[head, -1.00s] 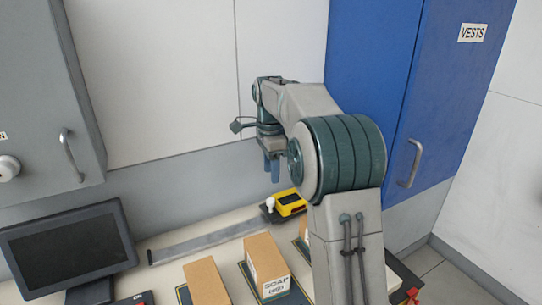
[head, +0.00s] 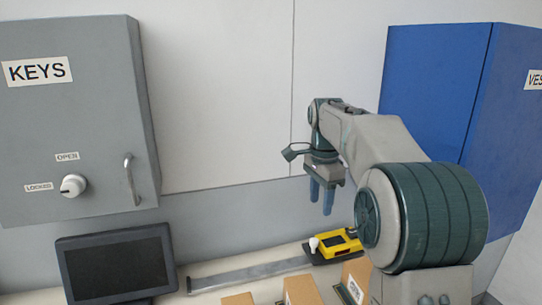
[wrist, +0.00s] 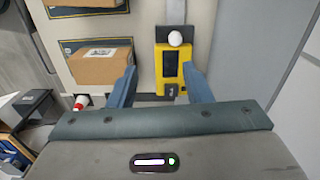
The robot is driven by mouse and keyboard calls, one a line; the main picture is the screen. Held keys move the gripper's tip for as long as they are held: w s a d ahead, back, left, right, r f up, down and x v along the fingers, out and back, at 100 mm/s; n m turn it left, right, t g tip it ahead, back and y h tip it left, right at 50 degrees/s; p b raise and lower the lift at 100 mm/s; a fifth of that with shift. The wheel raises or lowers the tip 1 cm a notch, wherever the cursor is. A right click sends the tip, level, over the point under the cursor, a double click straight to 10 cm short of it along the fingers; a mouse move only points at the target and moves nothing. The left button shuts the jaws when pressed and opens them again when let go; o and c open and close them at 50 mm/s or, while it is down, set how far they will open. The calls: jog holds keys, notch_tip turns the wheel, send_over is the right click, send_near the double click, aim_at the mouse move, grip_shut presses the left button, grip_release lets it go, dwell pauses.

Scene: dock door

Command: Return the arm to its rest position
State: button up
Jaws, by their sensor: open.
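My gripper (head: 322,197) hangs with its blue fingers pointing down, above the back of the bench and in front of the pale wall. In the wrist view the two fingers of my gripper (wrist: 157,88) stand apart with nothing between them. A yellow handheld device (head: 340,243) with a dark screen lies on the bench below the fingers, apart from them. The wrist view also shows the device (wrist: 172,66), beyond the fingertips, with a white knob by it.
A grey KEYS cabinet (head: 75,120) with a knob and handle hangs at left. A blue cabinet (head: 440,110) is on the right, behind my arm. A dark monitor (head: 116,264) and cardboard boxes (head: 303,290) stand on the bench. A metal strip (head: 250,273) lies along its back.

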jog(key=s+f+n+t, duration=0.1)
jog(key=s+f+n, duration=0.2)
jog(key=s, duration=0.6)
jog(key=s+a+f+n+t, duration=0.1)
jog(key=s+f+n, duration=0.2)
jog(key=s+n, duration=0.4)
jog(key=s+f+n+t, duration=0.1)
jog(key=s+f+n, duration=0.3)
jog(key=s, duration=0.7)
jog(key=shift+a+n, duration=0.2)
jog(key=shift+n, duration=0.2)
jog(key=shift+s+f, duration=0.1)
